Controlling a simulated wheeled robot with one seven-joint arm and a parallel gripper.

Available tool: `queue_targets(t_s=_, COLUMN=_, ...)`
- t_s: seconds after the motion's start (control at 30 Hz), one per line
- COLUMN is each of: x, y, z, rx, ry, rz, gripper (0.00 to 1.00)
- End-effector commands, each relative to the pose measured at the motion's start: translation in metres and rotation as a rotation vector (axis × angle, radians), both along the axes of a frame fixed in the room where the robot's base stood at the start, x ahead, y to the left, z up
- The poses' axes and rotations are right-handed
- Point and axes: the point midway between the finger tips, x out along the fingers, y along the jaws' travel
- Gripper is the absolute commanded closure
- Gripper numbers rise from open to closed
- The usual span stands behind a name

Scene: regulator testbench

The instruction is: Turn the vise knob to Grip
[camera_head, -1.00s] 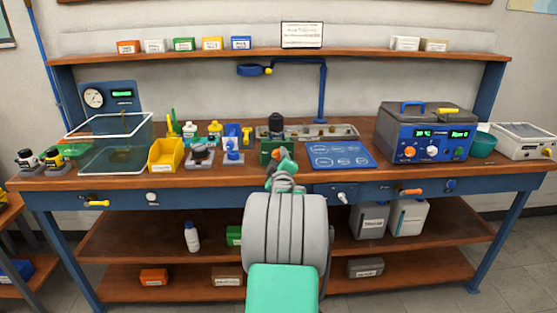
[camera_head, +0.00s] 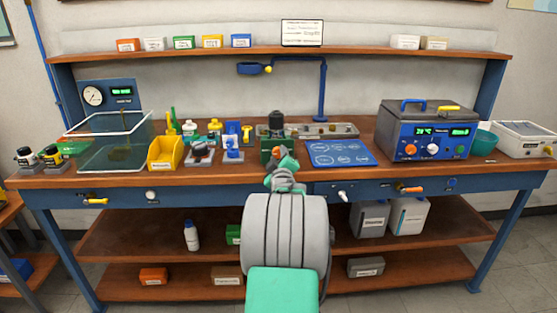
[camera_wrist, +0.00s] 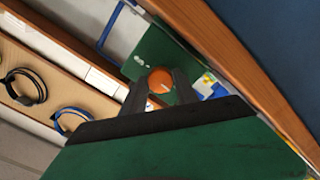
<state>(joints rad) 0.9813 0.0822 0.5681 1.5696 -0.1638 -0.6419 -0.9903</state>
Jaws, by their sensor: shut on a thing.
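The green vise (camera_head: 265,155) stands at the front middle of the bench, with a dark cylindrical part (camera_head: 276,118) upright above it. In the wrist view the green vise face (camera_wrist: 153,48) carries a round orange knob (camera_wrist: 160,80) with a light mark line. My gripper (camera_wrist: 160,88) has its two dark fingers on either side of the knob, shut on it. In the head view my gripper (camera_head: 284,162) is at the front of the vise and hides most of the knob. I cannot read any Grip label.
A blue mat (camera_head: 340,154) lies right of the vise, and a blue instrument box (camera_head: 425,130) stands beyond it. Small fixtures and a yellow bin (camera_head: 165,155) stand to the left. The bench's front edge (camera_head: 200,181) runs below my gripper.

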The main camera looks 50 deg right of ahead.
Motion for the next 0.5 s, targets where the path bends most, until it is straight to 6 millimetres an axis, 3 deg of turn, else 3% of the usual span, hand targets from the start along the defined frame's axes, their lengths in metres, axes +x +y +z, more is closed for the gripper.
queue_targets(t_s=0.5, x=0.0003, y=0.0001, z=-0.0049, rx=0.282, ry=-0.325, rz=0.0, gripper=1.0)
